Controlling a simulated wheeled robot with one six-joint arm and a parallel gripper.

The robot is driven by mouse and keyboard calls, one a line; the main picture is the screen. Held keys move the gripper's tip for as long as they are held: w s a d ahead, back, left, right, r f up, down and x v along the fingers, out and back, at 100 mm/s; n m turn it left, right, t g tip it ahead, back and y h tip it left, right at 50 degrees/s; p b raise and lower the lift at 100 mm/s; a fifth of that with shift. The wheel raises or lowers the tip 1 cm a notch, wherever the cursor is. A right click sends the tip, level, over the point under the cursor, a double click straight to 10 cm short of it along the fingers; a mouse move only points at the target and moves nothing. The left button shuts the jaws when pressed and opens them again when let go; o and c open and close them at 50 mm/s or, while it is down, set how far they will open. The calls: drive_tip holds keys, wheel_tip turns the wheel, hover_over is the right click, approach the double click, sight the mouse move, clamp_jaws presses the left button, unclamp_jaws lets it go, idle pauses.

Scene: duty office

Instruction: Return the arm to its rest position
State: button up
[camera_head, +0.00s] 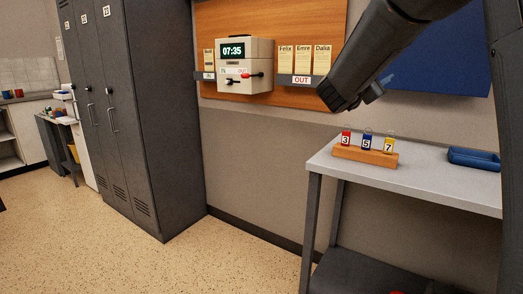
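My dark arm reaches in from the top right. My gripper (343,94) is at its lower end, in front of the wall between the time clock and the blue board. It is high above the table and touches nothing that I can see. Its fingers are dark and partly hidden by the wrist, so whether they are open or shut is unclear.
A grey table (440,188) stands below, with a wooden block (365,155) of numbered tags and a blue tray (474,158). A time clock (245,66) and an OUT rack (301,80) hang left of my gripper. Grey lockers (150,120) stand left; floor between is clear.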

drive_tip(key=a+f+n+t+y+p, duration=0.1)
drive_tip(key=a+f+n+y+p, duration=0.2)
drive_tip(key=a+f+n+y, duration=0.5)
drive_tip(key=s+a+f+n+g+y+p, duration=0.2)
drive_tip(key=s+a+f+n+g+y, duration=0.35)
drive_tip(key=s+f, duration=0.45)
drive_tip(key=s+a+f+n+g+p, duration=0.1)
drive_tip(key=s+f+n+g, duration=0.1)
drive_tip(key=s, duration=0.8)
drive_tip(key=s+f+n+g+p, duration=0.2)
drive_tip(key=s+f+g, duration=0.2)
drive_tip(key=s+f, duration=0.3)
drive_tip(key=s+a+f+n+g+y+p, duration=0.1)
drive_tip(key=s+f+n+g, duration=0.1)
drive_tip(key=s, duration=1.3)
wheel_tip(320, 180, down, 3)
drive_tip(key=shift+s+a+r+g, duration=0.2)
drive_tip(key=shift+a+g, duration=0.1)
drive_tip(key=shift+g, duration=0.45)
drive_tip(key=shift+w, duration=0.1)
